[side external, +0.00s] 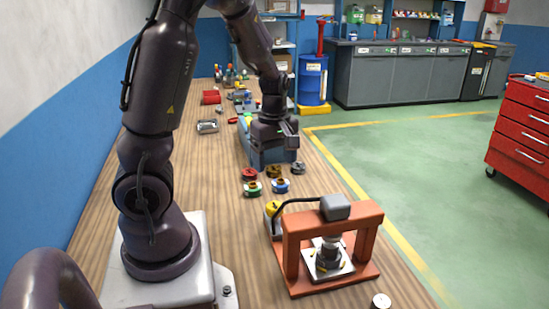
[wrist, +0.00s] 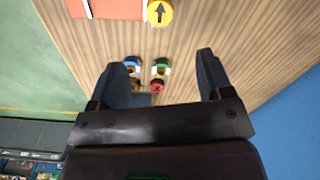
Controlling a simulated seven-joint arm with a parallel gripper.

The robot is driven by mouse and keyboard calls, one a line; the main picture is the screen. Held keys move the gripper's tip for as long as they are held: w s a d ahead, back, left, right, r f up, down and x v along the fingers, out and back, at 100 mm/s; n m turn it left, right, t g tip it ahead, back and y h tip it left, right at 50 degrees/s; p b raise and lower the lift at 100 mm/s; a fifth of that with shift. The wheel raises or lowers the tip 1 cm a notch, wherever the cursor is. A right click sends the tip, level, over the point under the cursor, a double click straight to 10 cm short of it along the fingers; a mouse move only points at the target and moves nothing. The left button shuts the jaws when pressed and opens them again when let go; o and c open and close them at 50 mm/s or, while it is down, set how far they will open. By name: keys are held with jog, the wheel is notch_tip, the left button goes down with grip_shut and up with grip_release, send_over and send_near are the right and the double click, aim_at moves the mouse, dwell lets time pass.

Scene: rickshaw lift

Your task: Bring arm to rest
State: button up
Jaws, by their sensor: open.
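My gripper (side external: 283,143) hangs over the wooden bench, at a blue bin (side external: 247,150) that it partly hides. In the wrist view my gripper (wrist: 163,72) is open, with its two dark fingers wide apart and nothing held between them. On the bench in front of the bin are several small round parts: a red one (side external: 249,174), a brown one (side external: 274,171), a grey one (side external: 298,168), a green one (side external: 252,188) and a blue one (side external: 281,186). Some of these show beyond the fingers in the wrist view, the green one (wrist: 161,63) among them.
An orange press frame (side external: 292,262) stands at the bench's front right, beside a yellow button (side external: 272,208). Red and metal items lie farther back. A blue wall (side external: 50,195) runs along the left. A red tool cabinet (side external: 522,130) stands across the open floor.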

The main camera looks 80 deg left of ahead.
dwell(0.4)
jog(key=s+d+r+m+t, duration=0.2)
jog(key=d+r+m, duration=0.5)
jog(key=d+m, duration=0.2)
jog(key=s+d+r+m+t, duration=0.2)
jog(key=d+r+m+t, duration=0.1)
jog(key=d+r+m, duration=0.5)
jog(key=d+m, duration=0.2)
jog(key=m, duration=0.2)
jog(key=shift+s+r+t, duration=0.15)
jog(key=shift+s+t, duration=0.15)
jog(key=shift+s, duration=0.05)
